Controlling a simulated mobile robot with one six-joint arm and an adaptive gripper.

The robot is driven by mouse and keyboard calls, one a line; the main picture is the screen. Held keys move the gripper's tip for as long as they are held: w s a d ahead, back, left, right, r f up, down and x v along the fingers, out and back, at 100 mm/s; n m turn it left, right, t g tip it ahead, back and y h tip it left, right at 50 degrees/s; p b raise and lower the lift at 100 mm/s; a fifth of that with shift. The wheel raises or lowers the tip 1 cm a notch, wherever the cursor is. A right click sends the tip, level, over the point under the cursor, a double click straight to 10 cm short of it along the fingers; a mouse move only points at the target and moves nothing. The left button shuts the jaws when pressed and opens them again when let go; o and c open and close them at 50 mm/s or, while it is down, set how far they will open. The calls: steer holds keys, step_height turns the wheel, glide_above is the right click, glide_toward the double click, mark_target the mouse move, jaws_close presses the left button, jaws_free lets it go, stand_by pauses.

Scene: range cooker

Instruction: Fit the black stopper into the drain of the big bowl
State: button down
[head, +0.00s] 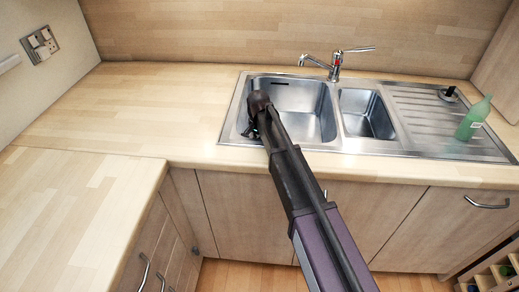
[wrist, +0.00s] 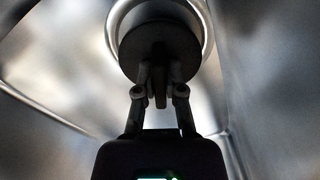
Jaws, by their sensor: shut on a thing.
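The big bowl (head: 308,98) is the left, larger bowl of the steel sink. My gripper (head: 249,132) reaches down into its left part. In the wrist view my gripper (wrist: 158,84) is shut on the upright grip of the round black stopper (wrist: 158,50). The drain's bright metal ring (wrist: 209,40) shows behind the stopper, around its top and sides. The stopper covers most of the opening and looks set toward the ring's lower edge. I cannot tell whether it touches the ring or hovers above it. In the head view my arm hides the stopper and drain.
The smaller bowl (head: 366,114) lies to the right, then the ribbed drainer (head: 430,118) with a green bottle (head: 474,118) and a small dark round object (head: 448,94). The tap (head: 335,66) stands behind the bowls. Bowl walls (wrist: 275,70) rise close around my gripper. The left worktop (head: 130,110) is clear.

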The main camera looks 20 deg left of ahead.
steer(key=shift+f+b, duration=1.15)
steer(key=shift+f, duration=0.3)
steer(key=shift+f, duration=0.2)
steer(key=c, duration=0.7)
jaws_free()
steer(key=shift+c, duration=0.2)
steer(key=shift+r, duration=0.1)
steer(key=shift+r, duration=0.15)
step_height(320, 180, up, 12)
steer(key=p, duration=1.2)
